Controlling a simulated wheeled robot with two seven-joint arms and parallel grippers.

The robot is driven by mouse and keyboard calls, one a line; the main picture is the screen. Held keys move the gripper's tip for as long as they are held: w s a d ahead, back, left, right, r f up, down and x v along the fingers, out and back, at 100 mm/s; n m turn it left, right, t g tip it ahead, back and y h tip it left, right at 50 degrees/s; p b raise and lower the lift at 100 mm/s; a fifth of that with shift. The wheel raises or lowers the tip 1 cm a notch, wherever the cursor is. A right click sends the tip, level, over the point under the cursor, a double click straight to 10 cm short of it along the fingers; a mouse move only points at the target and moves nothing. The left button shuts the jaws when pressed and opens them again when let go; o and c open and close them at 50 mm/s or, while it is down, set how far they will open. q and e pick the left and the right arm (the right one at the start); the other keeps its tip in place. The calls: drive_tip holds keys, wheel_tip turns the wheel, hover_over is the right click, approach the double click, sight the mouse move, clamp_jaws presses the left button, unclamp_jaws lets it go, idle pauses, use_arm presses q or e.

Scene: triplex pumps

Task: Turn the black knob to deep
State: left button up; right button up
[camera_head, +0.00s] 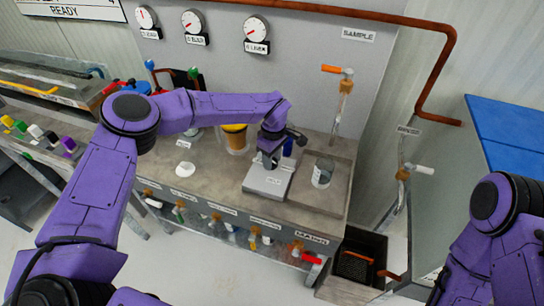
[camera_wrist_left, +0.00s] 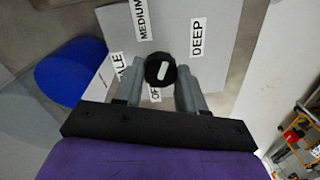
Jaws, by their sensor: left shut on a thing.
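The round black knob (camera_wrist_left: 160,70) sits on a light grey panel (camera_wrist_left: 185,20), and a short white mark on it slants from lower left to upper right. Labels around it read MEDIUM (camera_wrist_left: 140,18), DEEP (camera_wrist_left: 197,37), one partly hidden ending in "ALE" (camera_wrist_left: 122,68), and one below partly covered, apparently OFF (camera_wrist_left: 154,93). My left gripper (camera_wrist_left: 161,78) is shut on the knob, one finger on each side. In the head view the left gripper (camera_head: 270,160) reaches down over the grey box (camera_head: 266,185) and hides the knob. My right arm shows at lower right; its gripper is out of view.
A clear beaker (camera_head: 322,173) stands right of the box, under the SAMPLE tap (camera_head: 345,85). A yellow-brown container (camera_head: 235,138) stands to the left, behind a white disc (camera_head: 185,169). Gauges (camera_head: 256,31) hang on the wall behind. Small taps line the bench's front.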

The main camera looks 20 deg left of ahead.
sight(274, 161)
use_arm(q)
drive_tip(key=m, duration=0.4)
drive_tip(key=shift+w+r+m+p, duration=0.1)
drive_tip(key=shift+r+m+p, duration=0.05)
drive_tip(key=shift+m+p, duration=0.5)
drive_tip(key=shift+m, duration=1.45)
drive_tip(key=o, duration=1.1)
drive_tip(key=shift+c, duration=0.2)
wheel_tip(274, 161, up, 10)
drive_tip(key=b, duration=0.2)
drive_tip(key=shift+d+r, duration=0.2)
drive_tip(key=shift+d, duration=0.05)
